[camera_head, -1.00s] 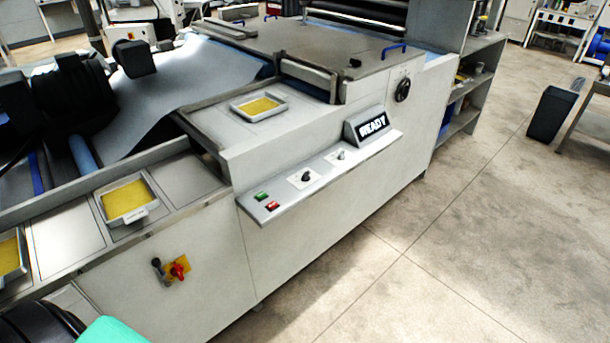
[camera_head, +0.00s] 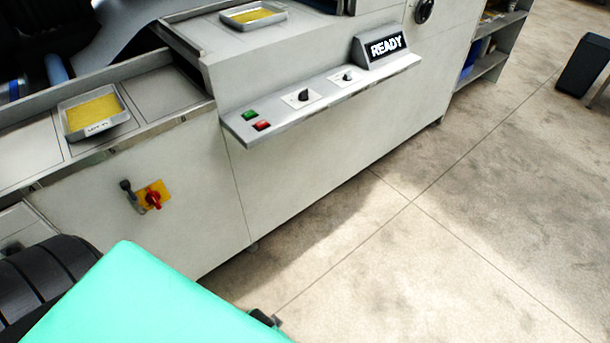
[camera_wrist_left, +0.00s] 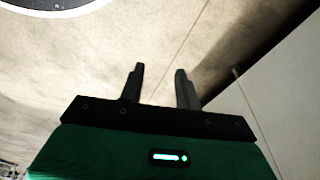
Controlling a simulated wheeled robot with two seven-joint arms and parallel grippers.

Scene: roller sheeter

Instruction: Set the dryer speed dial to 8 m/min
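A black round dial (camera_head: 424,11) is on the machine's side, at the top edge of the head view. Labels are too small to read, so I cannot tell which is the dryer speed dial. A display (camera_head: 385,46) reads READY. My left gripper (camera_wrist_left: 159,69) has its two fingers apart with nothing between them, over bare floor. It is low in front of the machine, away from the knobs. My right gripper is not in view.
A green button (camera_head: 250,115) and a red button (camera_head: 262,125) are on the ledge's left end. A red switch on a yellow plate (camera_head: 154,196) is on the front panel. Trays with yellow contents (camera_head: 97,112) stand on top.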

